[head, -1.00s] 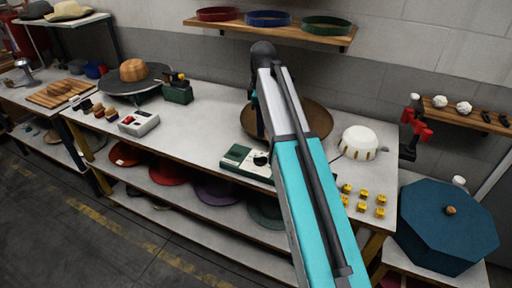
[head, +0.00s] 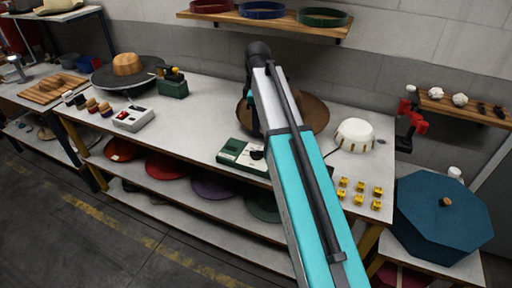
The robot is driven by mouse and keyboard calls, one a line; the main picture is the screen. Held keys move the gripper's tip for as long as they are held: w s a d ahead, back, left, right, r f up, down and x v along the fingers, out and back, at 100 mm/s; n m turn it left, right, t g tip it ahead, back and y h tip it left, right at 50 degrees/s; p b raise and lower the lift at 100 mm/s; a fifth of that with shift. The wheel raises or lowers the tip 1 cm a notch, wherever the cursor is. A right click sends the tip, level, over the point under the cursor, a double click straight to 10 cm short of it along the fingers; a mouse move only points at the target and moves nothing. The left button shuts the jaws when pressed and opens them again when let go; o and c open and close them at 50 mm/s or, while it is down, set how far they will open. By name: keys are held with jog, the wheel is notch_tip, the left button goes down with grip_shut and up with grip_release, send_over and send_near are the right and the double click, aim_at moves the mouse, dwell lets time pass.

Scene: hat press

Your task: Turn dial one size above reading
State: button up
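A green and white box (head: 239,156) lies on the workbench, just left of my arm. A black knob (head: 257,154) sits at its right end, partly against my arm's edge. Its markings are too small to read. A white dome-shaped device (head: 355,134) with small marks around its lower rim stands right of my arm, with a dark cable. I cannot make out any reading. My gripper is not visible; my raised arm crosses the middle of the view and hides part of the bench.
A wide brown dish (head: 313,111) stands partly behind my arm. Several yellow blocks (head: 360,188) lie at the bench's right front. A grey box with a red button (head: 131,118) is at left. A blue octagonal lidded box (head: 440,225) stands at right. A shelf (head: 270,23) hangs above.

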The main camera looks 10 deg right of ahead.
aim_at(257, 151)
jog(key=shift+f+p, duration=1.25)
jog(key=shift+f, duration=4.35)
jog(key=shift+c, duration=0.2)
grip_shut()
